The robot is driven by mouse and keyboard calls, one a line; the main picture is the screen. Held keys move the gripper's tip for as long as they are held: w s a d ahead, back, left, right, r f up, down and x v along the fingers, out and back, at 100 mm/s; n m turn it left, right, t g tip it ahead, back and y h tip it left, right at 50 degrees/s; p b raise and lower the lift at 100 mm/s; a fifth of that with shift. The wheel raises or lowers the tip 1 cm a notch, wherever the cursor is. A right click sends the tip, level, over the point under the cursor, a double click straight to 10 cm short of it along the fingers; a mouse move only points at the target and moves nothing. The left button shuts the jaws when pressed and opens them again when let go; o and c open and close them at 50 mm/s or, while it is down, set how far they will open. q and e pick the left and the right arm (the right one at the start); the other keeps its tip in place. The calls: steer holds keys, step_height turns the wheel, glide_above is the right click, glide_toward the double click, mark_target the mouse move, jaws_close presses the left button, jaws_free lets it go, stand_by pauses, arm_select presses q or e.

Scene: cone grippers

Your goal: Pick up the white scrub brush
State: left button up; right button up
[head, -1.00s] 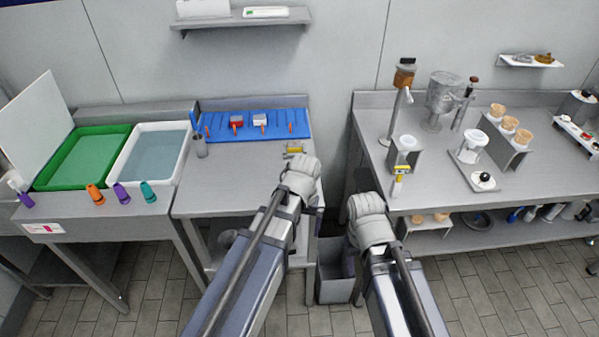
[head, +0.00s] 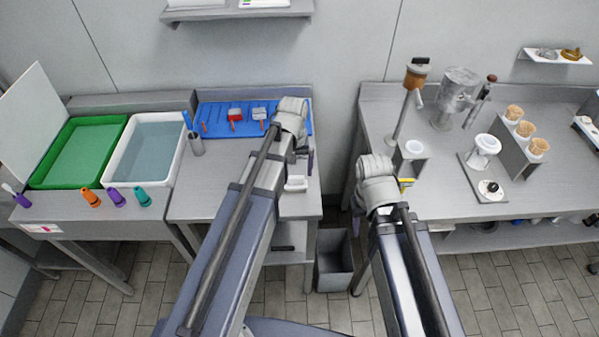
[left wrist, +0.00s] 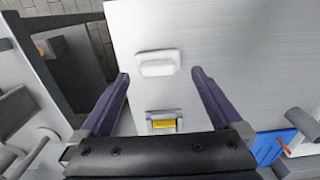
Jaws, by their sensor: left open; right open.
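The white scrub brush (head: 296,184) lies on the middle metal table near its right side, just right of my left forearm. In the left wrist view the white brush (left wrist: 158,63) lies flat, just beyond and between the fingertips. My left gripper (left wrist: 160,76) is open and empty, pointing down over the table. In the head view its wrist hides most of the left gripper (head: 308,160). My right gripper (head: 360,205) is open beside the right table's left edge, its fingers mostly hidden by its own wrist.
A grey tool with a yellow part (left wrist: 163,122) lies near the brush. A blue mat (head: 215,112) with red and white tools is at the table's back. Green (head: 75,150) and white (head: 145,150) basins stand left. A grey bin (head: 334,262) stands between the tables.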

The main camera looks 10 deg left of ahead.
mark_target(296, 183)
arm_select(q)
steer(key=shift+w, duration=0.4)
steer(key=shift+s+f, duration=0.15)
steer(key=shift+f, duration=0.05)
step_height(296, 183, down, 2)
steer(key=b, duration=0.2)
steer(key=shift+f+b, duration=0.15)
steer(key=shift+b, duration=0.2)
step_height(296, 183, down, 5)
steer(key=b, duration=0.5)
steer(key=shift+d+f, duration=0.1)
steer(key=shift+d, duration=0.05)
arm_select(e)
step_height(296, 183, down, 8)
steer(key=shift+w+r, duration=0.15)
steer(key=shift+w, duration=0.2)
arm_select(q)
steer(key=c, duration=1.1)
